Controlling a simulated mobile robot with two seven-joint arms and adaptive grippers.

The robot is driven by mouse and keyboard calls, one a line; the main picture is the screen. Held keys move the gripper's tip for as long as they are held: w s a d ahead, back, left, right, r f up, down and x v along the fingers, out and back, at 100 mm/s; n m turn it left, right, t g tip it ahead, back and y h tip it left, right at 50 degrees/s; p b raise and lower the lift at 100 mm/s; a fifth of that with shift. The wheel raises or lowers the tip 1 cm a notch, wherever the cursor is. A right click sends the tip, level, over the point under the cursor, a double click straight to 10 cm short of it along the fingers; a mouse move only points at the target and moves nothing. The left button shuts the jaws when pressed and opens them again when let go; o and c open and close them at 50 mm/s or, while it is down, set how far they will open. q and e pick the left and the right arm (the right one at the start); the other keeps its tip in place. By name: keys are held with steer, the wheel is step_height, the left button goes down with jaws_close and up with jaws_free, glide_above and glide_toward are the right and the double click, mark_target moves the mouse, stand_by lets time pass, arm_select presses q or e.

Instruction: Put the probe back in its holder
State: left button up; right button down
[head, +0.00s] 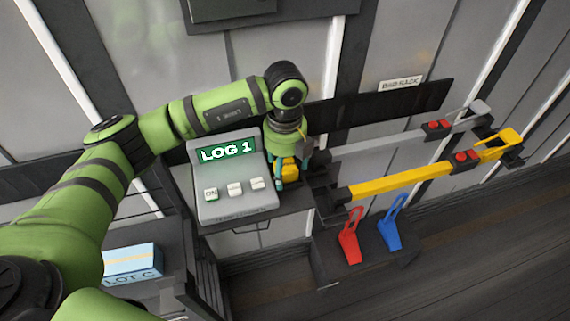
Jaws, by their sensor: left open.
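A yellow piece (290,168), which looks like the probe, shows at the right side of the grey logger box (235,207). My left gripper (291,178) points down over it, open, with its fingers on either side of it. The gripper hides most of this piece, and I cannot tell whether it sits in its holder. The logger's green display (227,151) reads "LOG 1", and its front has three pale buttons, one marked "ON". My right gripper is not in view.
A grey bar (400,143) and a yellow bar (400,179) with red buttons stick out from the wall rack at right. A red (350,243) and a blue (390,233) handled piece stand below. A "LOT C" box (132,263) is at lower left. The floor at lower right is clear.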

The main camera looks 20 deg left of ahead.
mark_target(285, 165)
arm_select(q)
steer(key=shift+r, duration=0.4)
step_height(285, 165, up, 12)
steer(key=b, duration=0.3)
steer(key=shift+f, duration=0.25)
stand_by(0.7)
